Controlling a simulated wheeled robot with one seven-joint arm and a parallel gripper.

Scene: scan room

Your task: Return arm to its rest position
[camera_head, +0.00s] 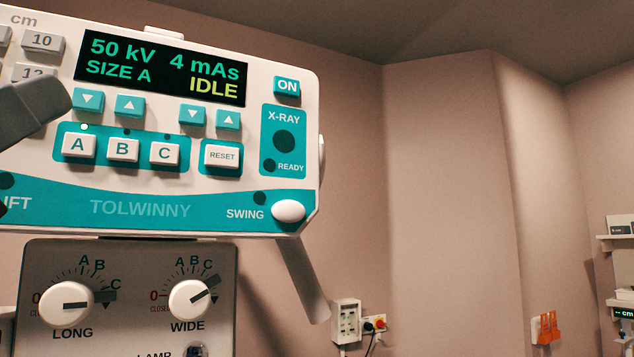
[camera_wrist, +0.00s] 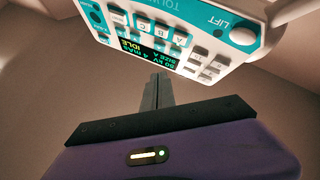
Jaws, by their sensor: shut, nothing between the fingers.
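My gripper (camera_wrist: 157,92) shows in the wrist view with its narrow grey fingers together and nothing between them. It points toward the underside edge of the white and teal console as pictured; I cannot tell whether they touch. The console (camera_head: 70,240) fills the left of the head view, and the wrist view shows it upside down (camera_wrist: 262,72). Its display (camera_head: 160,68) reads 50 kV, 4 mAs, SIZE A, IDLE. A small light above button A is lit.
Below the console are two white knobs, LONG (camera_head: 65,304) and WIDE (camera_head: 189,300). A grey bar (camera_head: 302,280) slants down at the console's right. A wall box (camera_head: 346,321), orange items (camera_head: 547,327) and a shelf (camera_head: 617,238) lie farther right. The space right of the console looks open.

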